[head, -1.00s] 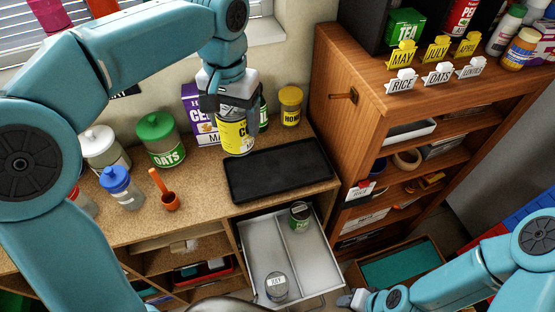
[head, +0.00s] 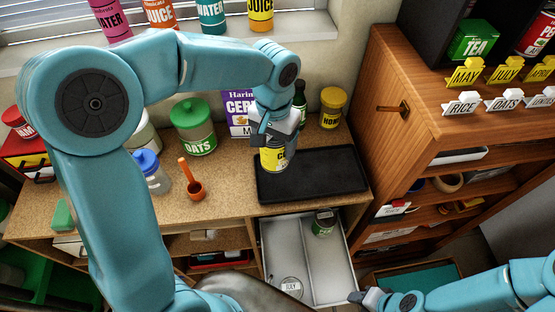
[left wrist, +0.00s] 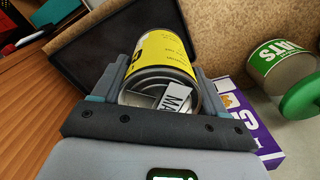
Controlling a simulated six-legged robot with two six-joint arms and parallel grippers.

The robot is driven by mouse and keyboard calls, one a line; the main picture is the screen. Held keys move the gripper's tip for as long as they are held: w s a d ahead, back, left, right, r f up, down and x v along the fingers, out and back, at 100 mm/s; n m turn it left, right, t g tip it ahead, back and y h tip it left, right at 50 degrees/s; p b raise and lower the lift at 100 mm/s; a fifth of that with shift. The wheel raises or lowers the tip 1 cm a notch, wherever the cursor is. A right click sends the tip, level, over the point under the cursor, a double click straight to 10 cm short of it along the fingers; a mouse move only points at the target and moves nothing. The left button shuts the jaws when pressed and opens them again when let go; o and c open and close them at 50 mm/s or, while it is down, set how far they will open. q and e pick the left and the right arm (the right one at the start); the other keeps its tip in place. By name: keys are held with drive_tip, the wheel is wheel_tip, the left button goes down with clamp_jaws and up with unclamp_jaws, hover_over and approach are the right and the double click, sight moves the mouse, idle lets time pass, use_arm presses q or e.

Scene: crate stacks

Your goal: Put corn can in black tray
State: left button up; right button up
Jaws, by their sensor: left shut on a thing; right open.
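The yellow corn can (head: 272,159) is held in my left gripper (head: 274,140), over the left part of the black tray (head: 330,182). The can looks roughly upright; whether its base touches the tray I cannot tell. In the left wrist view the can (left wrist: 165,50) sits between the fingers of my left gripper (left wrist: 160,88), its metal end facing the camera. A white tag reading "MA" shows at that end. The black tray (left wrist: 92,45) shows behind it. My right gripper (head: 368,297) is low at the bottom right, open, and away from the can.
The cereal box (head: 238,112), a dark green bottle (head: 300,98) and the yellow honey jar (head: 332,108) stand behind the tray. The oats jar (head: 195,130) and an orange scoop (head: 195,190) are to its left. An open drawer (head: 300,255) is below; a wooden shelf (head: 410,90) stands right.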

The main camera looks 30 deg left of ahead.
sight(274, 163)
use_arm(q)
drive_tip(key=f, duration=0.3)
drive_tip(key=shift+s+a+f, duration=0.2)
drive_tip(key=shift+f, duration=0.1)
wheel_tip(274, 163, down, 4)
drive_tip(key=shift+w+d+r, duration=0.1)
drive_tip(key=shift+w+d, duration=0.05)
drive_tip(key=shift+f, duration=0.3)
drive_tip(key=shift+f, duration=0.1)
drive_tip(key=o, duration=1.4)
